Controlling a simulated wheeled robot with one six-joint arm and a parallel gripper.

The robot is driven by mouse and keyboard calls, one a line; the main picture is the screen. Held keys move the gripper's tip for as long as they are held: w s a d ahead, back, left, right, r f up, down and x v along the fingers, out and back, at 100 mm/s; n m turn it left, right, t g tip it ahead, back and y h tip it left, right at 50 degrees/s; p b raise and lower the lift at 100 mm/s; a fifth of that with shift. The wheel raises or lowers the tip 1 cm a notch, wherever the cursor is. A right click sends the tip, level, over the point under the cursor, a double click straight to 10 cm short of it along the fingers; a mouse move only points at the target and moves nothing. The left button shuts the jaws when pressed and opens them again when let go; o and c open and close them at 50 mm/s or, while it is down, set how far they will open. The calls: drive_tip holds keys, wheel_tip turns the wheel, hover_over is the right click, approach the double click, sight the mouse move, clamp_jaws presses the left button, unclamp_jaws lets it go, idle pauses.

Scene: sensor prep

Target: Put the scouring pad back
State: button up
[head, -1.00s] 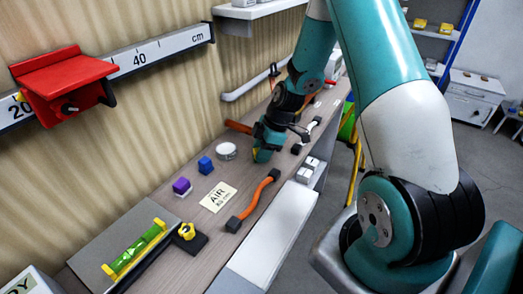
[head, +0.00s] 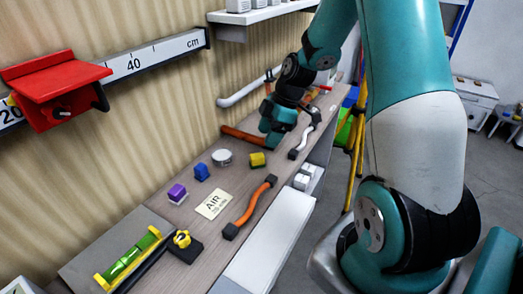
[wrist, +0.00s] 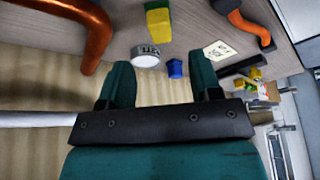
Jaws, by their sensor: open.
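The scouring pad, a small yellow block with a green face (head: 257,159), sits on the wooden bench (head: 190,215), to the right of a white round tin (head: 222,157). In the wrist view the pad (wrist: 158,27) shows beyond my fingertips, near the top edge, and is not between them. My gripper (head: 272,138) is open and empty, farther along the bench than the pad and apart from it. In the wrist view its two teal fingers (wrist: 163,80) stand wide apart.
A blue block (head: 201,172), purple block (head: 177,193), AIR card (head: 213,201) and orange-handled tool (head: 250,207) lie nearer on the bench. An orange pipe (head: 243,136) lies beside my gripper. A red bracket (head: 55,85) juts from the wall.

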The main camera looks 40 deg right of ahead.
drive_tip(key=s+a+r+m+g, duration=0.1)
drive_tip(key=s+a+r, duration=0.3)
drive_tip(key=a+r, duration=0.3)
drive_tip(key=s+a+r+m, duration=0.25)
drive_tip(key=a+r, duration=0.25)
drive_tip(key=a, duration=0.5)
drive_tip(key=s+a+r+m, duration=0.1)
drive_tip(key=s+a, duration=0.3)
drive_tip(key=s, duration=0.3)
drive_tip(key=s+a+r+m+g, duration=0.1)
drive_tip(key=s+a, duration=0.3)
drive_tip(key=s, duration=0.3)
drive_tip(key=shift+s+a+r, duration=0.2)
